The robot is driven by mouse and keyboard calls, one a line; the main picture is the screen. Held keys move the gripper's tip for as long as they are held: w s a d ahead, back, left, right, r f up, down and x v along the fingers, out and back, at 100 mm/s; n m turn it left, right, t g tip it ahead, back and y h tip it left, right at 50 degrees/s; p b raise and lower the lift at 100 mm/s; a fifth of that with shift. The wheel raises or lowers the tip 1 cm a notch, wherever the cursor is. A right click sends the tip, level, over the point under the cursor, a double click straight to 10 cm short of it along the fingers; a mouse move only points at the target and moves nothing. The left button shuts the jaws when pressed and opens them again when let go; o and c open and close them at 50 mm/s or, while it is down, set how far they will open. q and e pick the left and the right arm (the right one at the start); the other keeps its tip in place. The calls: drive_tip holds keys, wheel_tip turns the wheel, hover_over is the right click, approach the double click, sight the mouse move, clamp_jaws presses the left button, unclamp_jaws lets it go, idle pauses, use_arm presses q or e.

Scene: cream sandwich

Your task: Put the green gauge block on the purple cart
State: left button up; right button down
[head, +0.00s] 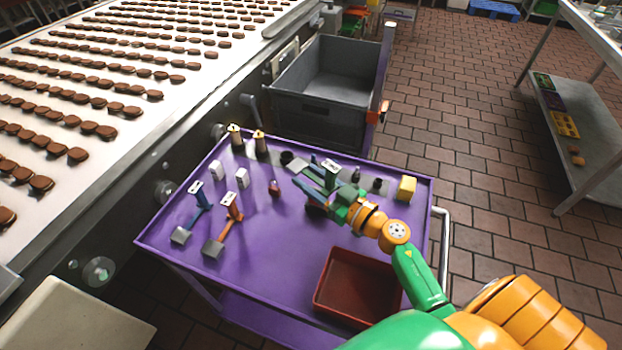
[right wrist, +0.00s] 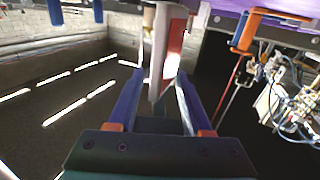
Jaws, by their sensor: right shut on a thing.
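The green gauge block (head: 331,178) shows at the fingers of my right gripper (head: 318,186), over the back right part of the purple cart (head: 270,235). It is a green piece with a pale tag on top. My right gripper is shut on it; the fingers hide part of it, and I cannot tell whether it touches the cart top. In the right wrist view my blue fingers (right wrist: 158,100) reach up the picture, with a white and red piece (right wrist: 170,55) by their tips; I cannot make out its form. My left gripper is out of view.
On the cart stand a blue tool (head: 203,203), an orange tool (head: 231,212), white blocks (head: 242,179), a yellow block (head: 406,188) and a dark red bin (head: 358,287). A grey tub (head: 325,115) is behind. The conveyor (head: 90,95) lies left. The cart's middle is clear.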

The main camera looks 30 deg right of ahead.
drive_tip(key=shift+s+a+f, duration=0.1)
drive_tip(key=shift+f, duration=0.4)
drive_tip(key=shift+c, duration=1.7)
unclamp_jaws()
drive_tip(key=shift+f, duration=0.1)
drive_tip(key=shift+s+f+b, duration=0.1)
drive_tip(key=shift+b, duration=0.2)
drive_tip(key=shift+r+p, duration=0.4)
drive_tip(key=shift+r, duration=0.15)
drive_tip(key=v, duration=0.4)
drive_tip(key=b+v, duration=0.1)
drive_tip(key=v, duration=0.6)
drive_tip(key=shift+s+d+r+b, duration=0.25)
drive_tip(key=shift+s+r+b, duration=0.05)
drive_tip(key=shift+b, duration=0.1)
